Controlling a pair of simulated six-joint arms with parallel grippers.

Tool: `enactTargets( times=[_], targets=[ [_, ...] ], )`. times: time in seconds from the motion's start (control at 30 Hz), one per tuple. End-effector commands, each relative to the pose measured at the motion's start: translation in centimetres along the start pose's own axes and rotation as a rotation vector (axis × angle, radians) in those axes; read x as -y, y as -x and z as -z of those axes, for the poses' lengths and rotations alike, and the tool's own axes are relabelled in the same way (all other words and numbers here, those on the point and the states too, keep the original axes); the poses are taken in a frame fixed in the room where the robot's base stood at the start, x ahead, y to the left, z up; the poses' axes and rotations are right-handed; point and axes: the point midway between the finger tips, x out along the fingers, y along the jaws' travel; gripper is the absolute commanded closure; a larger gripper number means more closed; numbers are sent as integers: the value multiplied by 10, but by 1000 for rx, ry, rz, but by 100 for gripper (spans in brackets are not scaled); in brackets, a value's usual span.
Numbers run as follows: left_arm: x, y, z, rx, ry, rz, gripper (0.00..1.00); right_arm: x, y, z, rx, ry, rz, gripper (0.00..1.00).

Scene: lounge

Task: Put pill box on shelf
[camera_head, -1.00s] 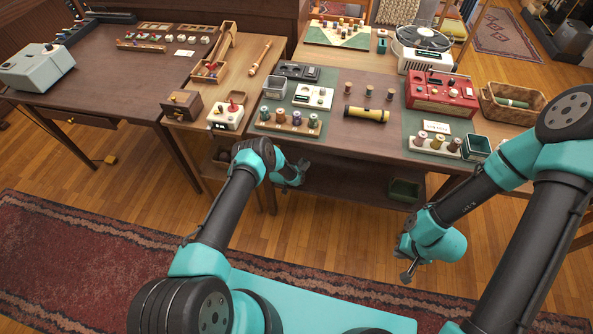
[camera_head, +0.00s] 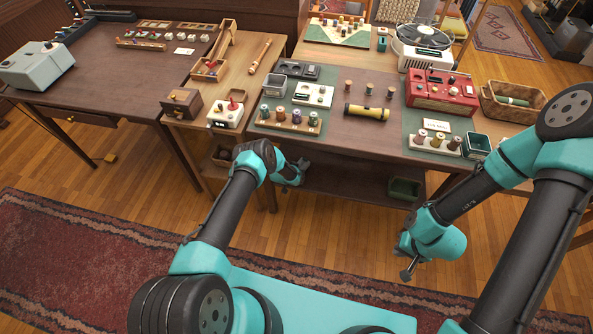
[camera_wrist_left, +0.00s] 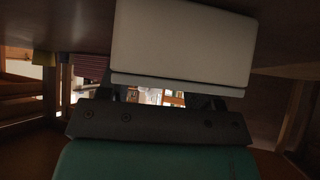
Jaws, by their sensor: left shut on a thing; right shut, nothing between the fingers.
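A pale grey-white box, which I take to be the pill box (camera_wrist_left: 182,45), fills the upper middle of the left wrist view. My left gripper (camera_wrist_left: 170,94) is shut on it. In the head view my left gripper (camera_head: 300,168) reaches low at the table's front edge, by the lower shelf (camera_head: 340,193). The pill box cannot be made out there. Whether it touches the shelf I cannot tell. My right gripper (camera_head: 408,273) is shut and empty, in front of the table and over the floor.
A green bin (camera_head: 404,188) sits on the right part of the lower shelf. The tabletop above (camera_head: 345,140) carries spool racks, a yellow cylinder (camera_head: 366,112), a red radio (camera_head: 441,93) and a basket (camera_head: 512,101). The left wrist view is dark, with wooden legs at the sides.

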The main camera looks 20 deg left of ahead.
Motion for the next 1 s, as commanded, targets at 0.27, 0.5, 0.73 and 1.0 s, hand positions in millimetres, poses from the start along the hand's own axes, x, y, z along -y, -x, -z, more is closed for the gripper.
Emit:
enactTargets(
  times=[0.27,0.5,0.73,1.0],
  targets=[
    [0,-1,0,0,0,0,22,0,0,0,0,0,0,100],
    [0,-1,0,0,0,0,11,0,0,0,0,0,0,100],
    [0,2,0,-1,0,0,11,0,0,0,0,0,0,100],
    [1,20,1,0,1,0,11,0,0,0,0,0,0,100]
  ],
)
